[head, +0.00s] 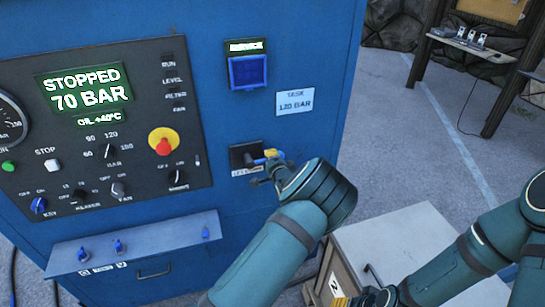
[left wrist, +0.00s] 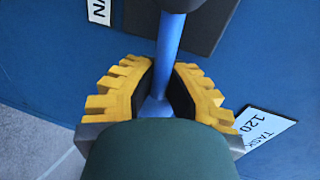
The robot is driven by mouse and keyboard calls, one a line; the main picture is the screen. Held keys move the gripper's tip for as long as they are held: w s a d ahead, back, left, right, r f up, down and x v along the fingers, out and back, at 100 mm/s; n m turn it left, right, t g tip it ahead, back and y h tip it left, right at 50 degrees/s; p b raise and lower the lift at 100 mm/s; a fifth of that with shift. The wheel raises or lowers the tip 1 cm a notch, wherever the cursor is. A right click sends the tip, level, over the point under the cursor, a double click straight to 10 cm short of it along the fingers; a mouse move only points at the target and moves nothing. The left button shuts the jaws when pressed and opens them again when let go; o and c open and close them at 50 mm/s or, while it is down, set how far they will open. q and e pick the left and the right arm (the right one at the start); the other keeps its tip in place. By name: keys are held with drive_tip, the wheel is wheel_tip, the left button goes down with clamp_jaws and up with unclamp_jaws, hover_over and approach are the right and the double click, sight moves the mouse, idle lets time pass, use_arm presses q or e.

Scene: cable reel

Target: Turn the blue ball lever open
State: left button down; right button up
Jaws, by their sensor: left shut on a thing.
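The blue lever (left wrist: 170,50) shows in the left wrist view as a blue rod running down from a dark mount between my fingers. In the head view only a small part of the lever (head: 259,161) shows at its black plate (head: 241,152) on the blue cabinet. My left gripper (head: 271,157) is at the lever, its yellow fingers closed around the rod, seen also in the left wrist view (left wrist: 165,95). The rod's lower end is hidden there. My right gripper (head: 345,301) is low at the bottom edge, partly cut off, away from the lever.
A control panel (head: 130,150) with a screen reading "STOPPED 70 BAR" is left of the lever. A "TASK 120 BAR" label (head: 294,101) and a service box (head: 248,72) are above. A grey-topped crate (head: 400,240) stands right of the cabinet.

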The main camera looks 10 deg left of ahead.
use_arm(q)
drive_tip(key=shift+d+f+m, duration=0.3)
drive_tip(key=shift+d+m, duration=0.05)
drive_tip(key=shift+m, duration=0.05)
drive_tip(key=c, duration=1)
unclamp_jaws()
drive_tip(key=shift+f, duration=0.1)
drive_tip(key=shift+d, duration=0.1)
drive_tip(key=shift+a, duration=0.2)
drive_tip(key=shift+s+d, duration=0.1)
drive_tip(key=shift+s, duration=0.1)
drive_tip(key=v, duration=1.1)
drive_tip(key=shift+s+d+r, duration=0.15)
drive_tip(key=shift+d+r, duration=0.1)
drive_tip(key=shift+d, duration=0.05)
